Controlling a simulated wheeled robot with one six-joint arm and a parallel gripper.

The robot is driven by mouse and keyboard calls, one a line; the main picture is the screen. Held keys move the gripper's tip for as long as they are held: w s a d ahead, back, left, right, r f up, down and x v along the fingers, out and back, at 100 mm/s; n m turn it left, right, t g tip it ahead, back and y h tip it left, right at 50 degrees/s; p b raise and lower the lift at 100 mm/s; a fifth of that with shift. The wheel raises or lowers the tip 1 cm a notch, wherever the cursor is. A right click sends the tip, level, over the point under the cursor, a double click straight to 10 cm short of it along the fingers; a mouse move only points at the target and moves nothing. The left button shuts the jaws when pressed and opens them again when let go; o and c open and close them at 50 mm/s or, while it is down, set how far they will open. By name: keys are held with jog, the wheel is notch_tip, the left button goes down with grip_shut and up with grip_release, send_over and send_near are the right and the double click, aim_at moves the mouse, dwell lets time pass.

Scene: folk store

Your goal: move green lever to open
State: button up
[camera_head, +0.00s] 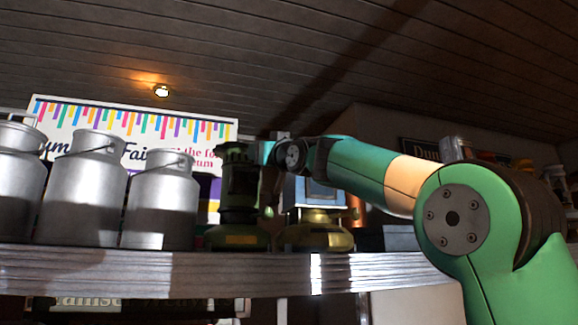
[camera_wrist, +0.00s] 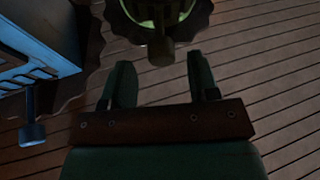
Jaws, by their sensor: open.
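A dark green lantern-like device (camera_head: 240,190) stands on the shelf, and its round body (camera_wrist: 190,12) shows at the top of the wrist view. A small dark olive lever with a blunt knob (camera_wrist: 161,50) sticks out from it toward my gripper; I take it as the green lever, though its colour is dim. My gripper (camera_wrist: 158,66) is open, with one finger on each side of the knob's end. I see no clear contact. In the head view my gripper is small and partly hidden beside the device.
A blue-bodied device (camera_wrist: 35,45) with its own blue knob (camera_wrist: 31,132) stands close on the left in the wrist view. In the head view it has a brass base (camera_head: 315,236). Several metal milk cans (camera_head: 160,205) stand left on the wooden shelf (camera_head: 180,270).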

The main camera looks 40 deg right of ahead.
jog(key=b+v, duration=0.7)
jog(key=v, duration=0.7)
jog(key=shift+b, duration=0.35)
jog(key=w+a+f+n+g+y, duration=0.1)
jog(key=w+a+f+g+y, duration=0.15)
jog(key=f, duration=0.65)
jog(key=w+a+f+g+y, duration=0.1)
jog(key=w+a+f+g, duration=0.2)
jog(key=f, duration=0.6)
jog(key=s+a+f+n+g+y+b, duration=0.1)
jog(key=s+a+f+g, duration=0.2)
jog(key=f, duration=0.6)
jog(key=s+a+f+n+g+y, duration=0.1)
jog(key=a+f+g, duration=0.3)
jog(key=f, duration=0.5)
jog(key=s+a+f+n+g, duration=0.1)
jog(key=s+a+f+g, duration=0.2)
jog(key=s+f, duration=0.7)
jog(key=s+a+f+n+g+b, duration=0.1)
jog(key=s+a+f+g, duration=0.3)
jog(key=s+f+g, duration=0.3)
jog(key=s+f+h, duration=0.1)
jog(key=s+f, duration=0.3)
jog(key=f, duration=0.3)
jog(key=shift+s, duration=0.25)
jog(key=shift+r+n, duration=0.1)
jog(key=shift+n, duration=0.2)
